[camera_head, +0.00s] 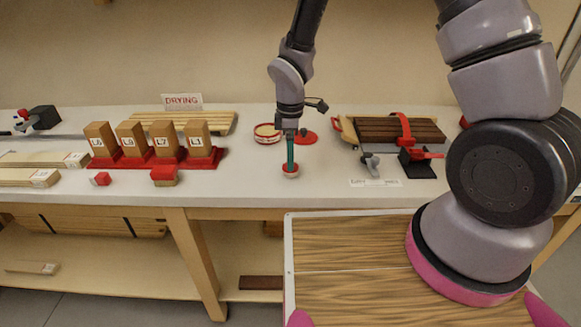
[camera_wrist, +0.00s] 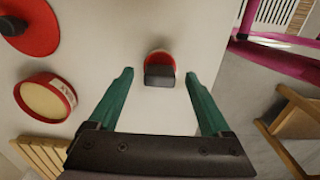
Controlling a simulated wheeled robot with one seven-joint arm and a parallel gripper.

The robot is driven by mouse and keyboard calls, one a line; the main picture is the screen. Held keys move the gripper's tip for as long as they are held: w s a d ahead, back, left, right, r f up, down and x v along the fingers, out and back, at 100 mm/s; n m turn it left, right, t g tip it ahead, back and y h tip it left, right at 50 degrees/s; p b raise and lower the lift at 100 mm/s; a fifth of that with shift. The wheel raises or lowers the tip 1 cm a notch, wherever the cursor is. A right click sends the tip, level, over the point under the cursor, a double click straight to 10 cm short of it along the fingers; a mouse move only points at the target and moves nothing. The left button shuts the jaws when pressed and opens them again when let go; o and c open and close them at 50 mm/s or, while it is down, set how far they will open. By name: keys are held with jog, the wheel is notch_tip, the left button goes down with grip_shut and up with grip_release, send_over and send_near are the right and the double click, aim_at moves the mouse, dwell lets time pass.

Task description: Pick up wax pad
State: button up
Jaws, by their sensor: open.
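A small round pad, which looks like the wax pad (camera_head: 290,174), sits on the bench near its front edge. It has a red top and a pale lower rim. In the wrist view the pad (camera_wrist: 160,58) shows a dark block on the near side of its red and pale disc. My gripper (camera_head: 290,163) points down at the pad, with its green fingers open. In the wrist view the gripper (camera_wrist: 159,74) has one finger on each side of the pad, with gaps on both sides. I cannot tell how far the fingertips are above the bench.
A red-rimmed tin (camera_head: 266,133) and red lid (camera_head: 305,139) lie behind the pad. Labelled blocks (camera_head: 165,140) stand in a red rack to the left. A slatted board (camera_head: 385,129) and clamps (camera_head: 416,160) lie to the right. The bench just around the pad is clear.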

jog(key=shift+f, duration=0.7)
grip_shut()
notch_tip(320, 180, up, 10)
jog(key=c, duration=0.8)
grip_release()
jog(key=c, duration=0.5)
